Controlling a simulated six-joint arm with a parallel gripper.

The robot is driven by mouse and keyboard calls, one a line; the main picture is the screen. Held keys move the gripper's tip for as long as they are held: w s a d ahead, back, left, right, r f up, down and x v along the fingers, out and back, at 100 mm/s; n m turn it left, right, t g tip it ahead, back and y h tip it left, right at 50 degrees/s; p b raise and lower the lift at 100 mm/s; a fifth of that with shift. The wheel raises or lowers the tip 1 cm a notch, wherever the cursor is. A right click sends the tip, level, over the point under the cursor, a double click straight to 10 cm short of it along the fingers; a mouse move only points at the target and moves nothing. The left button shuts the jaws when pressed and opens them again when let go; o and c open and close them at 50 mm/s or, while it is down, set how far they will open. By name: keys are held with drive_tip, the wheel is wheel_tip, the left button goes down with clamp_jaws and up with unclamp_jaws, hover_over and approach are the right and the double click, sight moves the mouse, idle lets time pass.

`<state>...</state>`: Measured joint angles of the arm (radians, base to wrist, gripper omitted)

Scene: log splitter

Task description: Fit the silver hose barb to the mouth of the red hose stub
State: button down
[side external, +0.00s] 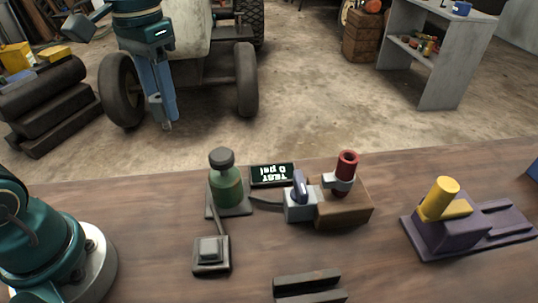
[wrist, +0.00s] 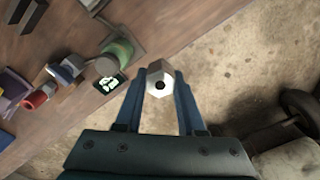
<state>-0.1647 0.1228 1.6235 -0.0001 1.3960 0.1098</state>
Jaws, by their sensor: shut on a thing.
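My gripper (side external: 163,117) is up in the air at the upper left of the side view. It appears beyond the table's far edge, with the floor behind it. In the wrist view its two blue fingers (wrist: 161,88) are shut on the silver hose barb (wrist: 159,78), a pale hex-shaped piece with a dark hole facing the camera. In the side view only a small tip of the barb (side external: 167,126) shows. The red hose stub (side external: 346,166) stands upright in a grey clamp on a wooden block, its dark mouth upward, well apart from my gripper. It also shows in the wrist view (wrist: 37,98).
Beside the stub are a blue-handled valve (side external: 299,194), a green bottle (side external: 225,185) and a display reading "TEST 0 psi" (side external: 272,175). A grey button box (side external: 211,254) is nearer. A purple fixture with a yellow cylinder (side external: 440,200) stands right.

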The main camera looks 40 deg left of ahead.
drive_tip(key=shift+w+r+n, duration=0.2)
drive_tip(key=shift+w+n, duration=0.05)
drive_tip(key=shift+n, duration=0.95)
drive_tip(key=d+f+n, duration=0.3)
drive_tip(key=d+n, duration=0.3)
drive_tip(key=d, duration=1.4)
drive_tip(key=shift+w+d, duration=0.15)
drive_tip(key=shift+w, duration=0.3)
drive_tip(key=shift+s+d+f, duration=0.8)
drive_tip(key=shift+d+f, duration=0.95)
drive_tip(key=shift+f, duration=0.05)
drive_tip(key=shift+s+d+f, duration=0.75)
drive_tip(key=shift+d+f, duration=1)
drive_tip(key=shift+d, duration=0.05)
drive_tip(key=shift+s+d+f, duration=0.8)
drive_tip(key=shift+d+f, duration=0.95)
drive_tip(key=shift+f, duration=0.05)
drive_tip(key=shift+f, duration=0.2)
